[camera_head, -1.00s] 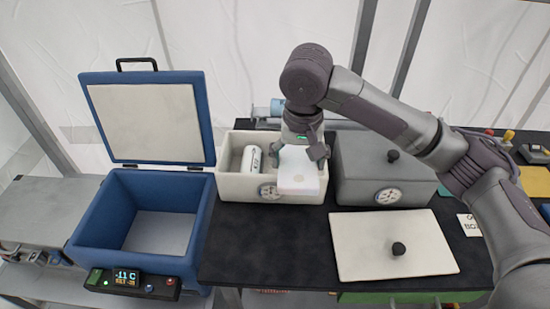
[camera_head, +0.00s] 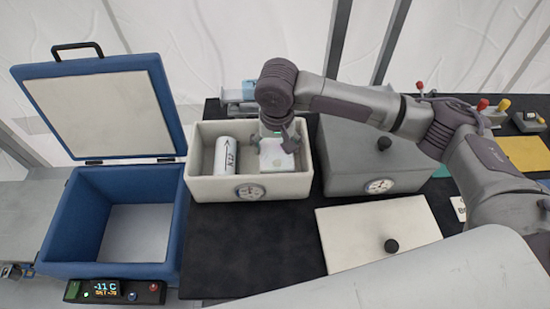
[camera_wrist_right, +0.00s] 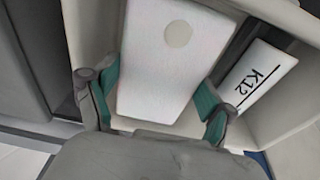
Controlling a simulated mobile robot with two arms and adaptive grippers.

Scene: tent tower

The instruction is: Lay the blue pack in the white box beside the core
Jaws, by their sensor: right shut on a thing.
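The white box (camera_head: 250,189) stands open on the black table top. The core, a white cylinder (camera_head: 226,157) with black lettering, lies in its left part; a white label reading K12 (camera_wrist_right: 264,78) shows in the wrist view. The pack (camera_head: 280,160) looks white rather than blue, a flat block with a pale round spot. It is within the box walls on the right, beside the core. My right gripper (camera_head: 277,145) points down, shut on the pack, with teal pads on both sides of it (camera_wrist_right: 165,60). Whether the pack touches the floor is hidden. My left gripper is out of view.
A blue cooler (camera_head: 110,262) with its lid up stands left of the box. A closed grey box (camera_head: 370,165) with a black knob is close on the right. A white lid (camera_head: 370,235) lies in front. The black table top before the white box is clear.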

